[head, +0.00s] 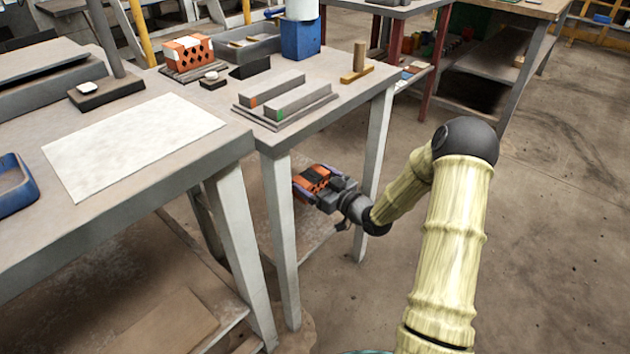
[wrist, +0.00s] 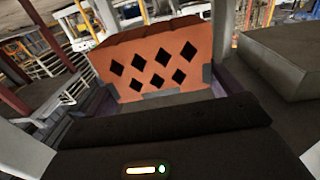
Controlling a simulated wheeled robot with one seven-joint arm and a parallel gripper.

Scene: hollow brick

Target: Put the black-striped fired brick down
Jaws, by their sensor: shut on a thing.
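The fired brick (head: 311,179) is orange with black markings. It is held in my gripper (head: 316,181), below the height of the table top, in the gap between two grey table legs. In the wrist view the brick (wrist: 155,60) fills the space between the fingers, showing an orange face with several black diamond-shaped openings and a darker reddish top. My gripper (wrist: 160,96) is shut on it, one finger on each side. The brick's underside is hidden, and I cannot tell whether it touches anything below.
The grey table (head: 345,95) carries two long grey bars (head: 272,90) on a slab, an orange-and-white brick (head: 185,52) on a rack, a grey tray (head: 250,46) and a blue container (head: 300,38). Open floor (head: 560,200) is at right.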

